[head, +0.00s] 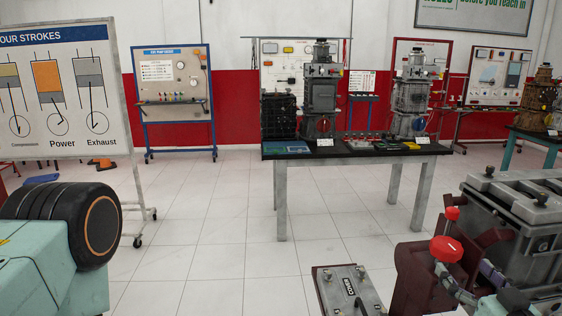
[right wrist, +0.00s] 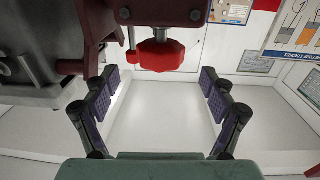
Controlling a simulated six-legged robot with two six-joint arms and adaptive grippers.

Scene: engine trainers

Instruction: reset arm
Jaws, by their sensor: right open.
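My right gripper (head: 468,279) is at the lower right of the head view, at the near side of a grey metal engine trainer (head: 540,203). In the right wrist view my right gripper (right wrist: 160,82) has its two purple-padded fingers spread wide, with nothing between the pads. A red knob (head: 445,249) on the trainer is close to the fingers in the head view. The red knob (right wrist: 160,55) also shows in the right wrist view, just beyond the fingertips and roughly centred between them. My left gripper is out of view; part of my left arm shows at lower left.
A black-topped table (head: 370,150) with engine models stands ahead. A dark red plate (head: 326,294) with a metal cover lies at the bottom centre. A four-strokes board (head: 60,90) stands at left and a blue-framed board (head: 175,90) behind. The tiled floor (head: 205,240) between is clear.

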